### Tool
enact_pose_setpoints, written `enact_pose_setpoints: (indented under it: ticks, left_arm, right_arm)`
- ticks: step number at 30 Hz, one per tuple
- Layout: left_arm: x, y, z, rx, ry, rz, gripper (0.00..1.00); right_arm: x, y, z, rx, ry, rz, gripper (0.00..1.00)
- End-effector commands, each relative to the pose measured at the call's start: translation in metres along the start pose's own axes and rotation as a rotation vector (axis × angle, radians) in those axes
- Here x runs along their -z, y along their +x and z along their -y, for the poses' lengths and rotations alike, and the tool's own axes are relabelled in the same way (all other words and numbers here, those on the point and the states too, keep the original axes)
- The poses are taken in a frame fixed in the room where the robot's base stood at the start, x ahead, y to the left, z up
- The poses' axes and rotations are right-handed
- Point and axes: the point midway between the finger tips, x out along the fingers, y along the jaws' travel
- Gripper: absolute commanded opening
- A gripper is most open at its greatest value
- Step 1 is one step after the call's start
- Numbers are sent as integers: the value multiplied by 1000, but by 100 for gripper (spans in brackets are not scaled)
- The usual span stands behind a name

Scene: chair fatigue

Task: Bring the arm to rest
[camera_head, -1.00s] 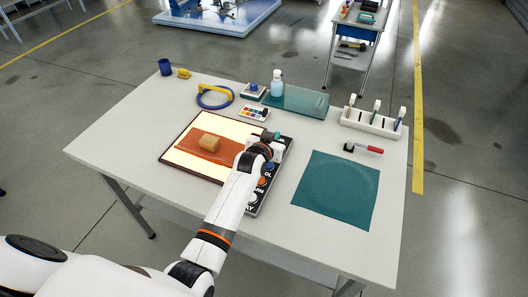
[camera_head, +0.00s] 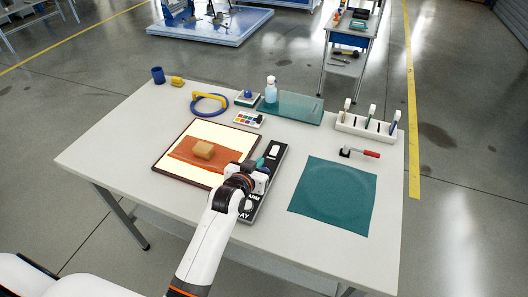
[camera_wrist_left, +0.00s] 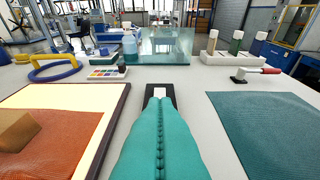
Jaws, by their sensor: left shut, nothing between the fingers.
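My left arm comes in from the bottom of the head view, and its gripper (camera_head: 260,163) is over the black control panel (camera_head: 272,172). The teal fingers are pressed together with nothing between them; they also fill the lower middle of the left wrist view (camera_wrist_left: 160,115). The wrist hides much of the panel; a white patch at its far end and a few letters at its near end show. I cannot tell whether the fingers touch the panel. My right gripper is in neither view.
Left of the gripper lies a framed light board (camera_head: 163,166) with an orange sheet (camera_head: 180,152) and a tan block (camera_head: 204,150). A teal mat (camera_head: 335,195) lies to the right.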

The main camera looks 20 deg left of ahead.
Motion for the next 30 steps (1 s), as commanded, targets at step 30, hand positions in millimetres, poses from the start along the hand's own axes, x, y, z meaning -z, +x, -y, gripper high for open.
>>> enact_pose_setpoints:
  ticks: [30]
  left_arm:
    - [144, -256, 10, 66, 117, -835, 0]
  right_arm:
    - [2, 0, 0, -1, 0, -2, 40]
